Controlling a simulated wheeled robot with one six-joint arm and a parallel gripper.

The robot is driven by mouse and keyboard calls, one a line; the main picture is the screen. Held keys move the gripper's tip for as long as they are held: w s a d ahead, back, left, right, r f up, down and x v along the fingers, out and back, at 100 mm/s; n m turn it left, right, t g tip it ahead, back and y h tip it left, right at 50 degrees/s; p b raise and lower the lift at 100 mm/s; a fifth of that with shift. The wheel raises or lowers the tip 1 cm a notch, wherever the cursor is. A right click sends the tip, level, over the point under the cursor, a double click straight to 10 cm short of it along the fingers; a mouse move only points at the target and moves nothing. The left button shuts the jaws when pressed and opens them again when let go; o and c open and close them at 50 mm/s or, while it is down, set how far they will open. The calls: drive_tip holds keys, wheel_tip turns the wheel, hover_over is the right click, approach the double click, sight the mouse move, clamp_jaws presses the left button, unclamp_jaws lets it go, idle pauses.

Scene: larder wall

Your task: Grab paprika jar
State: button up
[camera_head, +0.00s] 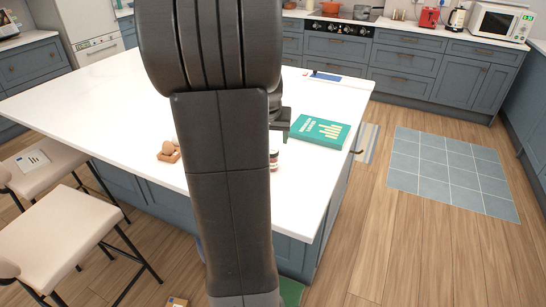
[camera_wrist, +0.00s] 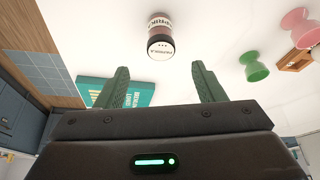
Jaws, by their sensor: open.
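The paprika jar (camera_wrist: 160,38) stands on the white island top, with a dark red body and a pale lid lettered "PAPRIKA". In the head view the jar (camera_head: 273,160) shows just right of my arm, partly hidden by it. My gripper (camera_wrist: 160,82) is open and empty in the wrist view, its two green fingers spread. The jar appears beyond the fingertips, between their lines and apart from them. In the head view my gripper (camera_head: 282,128) is mostly hidden behind my arm, with a dark finger showing near the green book.
A green book (camera_head: 319,130) lies right of the jar. An egg holder (camera_head: 169,152) stands left of my arm. The wrist view shows a green egg cup (camera_wrist: 253,67) and a pink one (camera_wrist: 297,27). The white island top (camera_head: 100,105) has free room around the jar.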

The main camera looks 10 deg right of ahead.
drive_tip(key=p+x, duration=0.1)
drive_tip(key=x, duration=1.1)
drive_tip(key=shift+s+a+f, duration=0.1)
drive_tip(key=shift+f, duration=0.2)
drive_tip(key=c, duration=1.1)
